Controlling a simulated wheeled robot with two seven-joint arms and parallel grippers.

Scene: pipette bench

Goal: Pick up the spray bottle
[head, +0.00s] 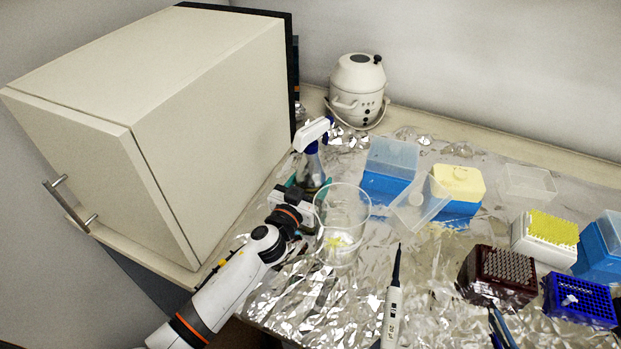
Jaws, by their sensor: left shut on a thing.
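The spray bottle (311,163) stands on the foil-covered bench, beside the big cream cabinet. It has a white trigger head, a blue neck and a dark see-through body. My left gripper (307,192) is at the lower body of the bottle and shut on it. The gripper and the glass beaker in front hide the bottle's base, so I cannot tell whether it is lifted. My right gripper is not in view.
A clear glass beaker (341,232) stands close to the right of my left gripper. The cream cabinet (185,110) blocks the left side. A white centrifuge (357,90) stands behind. Blue tip boxes (385,187), a pipette (393,300) and racks (497,275) lie to the right.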

